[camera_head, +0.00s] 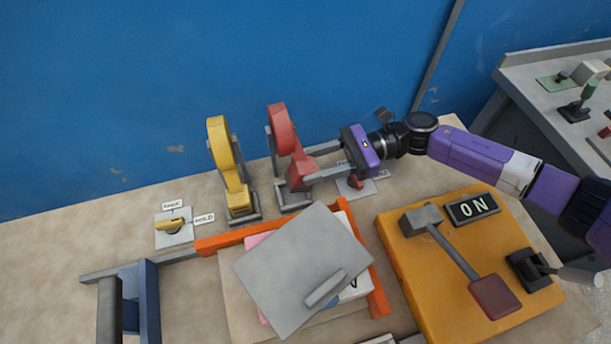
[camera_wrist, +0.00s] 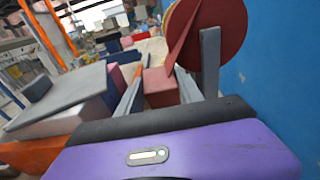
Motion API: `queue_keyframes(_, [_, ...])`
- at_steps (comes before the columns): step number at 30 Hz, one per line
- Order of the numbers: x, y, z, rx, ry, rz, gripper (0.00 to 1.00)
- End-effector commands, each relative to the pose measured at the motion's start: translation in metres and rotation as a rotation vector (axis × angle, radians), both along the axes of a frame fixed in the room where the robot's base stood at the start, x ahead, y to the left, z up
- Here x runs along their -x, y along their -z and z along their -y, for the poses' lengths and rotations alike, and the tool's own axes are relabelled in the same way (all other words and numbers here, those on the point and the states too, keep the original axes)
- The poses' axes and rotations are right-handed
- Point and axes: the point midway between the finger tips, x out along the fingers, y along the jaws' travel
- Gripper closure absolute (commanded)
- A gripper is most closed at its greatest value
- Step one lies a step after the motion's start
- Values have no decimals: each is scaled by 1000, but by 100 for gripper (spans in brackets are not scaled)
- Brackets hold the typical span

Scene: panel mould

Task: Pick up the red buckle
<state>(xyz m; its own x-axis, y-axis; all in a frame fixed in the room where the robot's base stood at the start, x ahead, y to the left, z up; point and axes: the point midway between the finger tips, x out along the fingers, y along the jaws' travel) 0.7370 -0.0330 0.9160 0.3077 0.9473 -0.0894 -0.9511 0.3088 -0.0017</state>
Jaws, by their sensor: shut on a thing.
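The red buckle (camera_head: 282,130) has a rounded upper part and a blocky lower end, and leans in a grey stand (camera_head: 294,204) near the blue wall. My gripper (camera_head: 306,168) reaches in from the right, with its two grey fingers shut on the blocky end. In the wrist view the red block (camera_wrist: 160,88) sits between the fingertips (camera_wrist: 158,88), and the red disc (camera_wrist: 222,28) rises behind a grey upright. I cannot tell whether the buckle still touches its stand.
A similar yellow piece (camera_head: 222,150) stands just left. In front are a grey plate (camera_head: 290,262) over an orange frame (camera_head: 220,243) and a blue-grey bracket (camera_head: 145,290). An orange board (camera_head: 410,285) with a hammer lies at right. The blue wall (camera_head: 130,90) is close behind.

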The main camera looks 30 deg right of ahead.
Motion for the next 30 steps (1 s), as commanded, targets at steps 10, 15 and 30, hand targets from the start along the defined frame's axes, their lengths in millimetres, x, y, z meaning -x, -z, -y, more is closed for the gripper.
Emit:
queue_keyframes(10, [7, -64, 23, 2, 1, 3, 100])
queue_keyframes(15, [17, -67, 55, 1, 5, -2, 100])
queue_keyframes(30, [60, -72, 184, 36, 0, -9, 100])
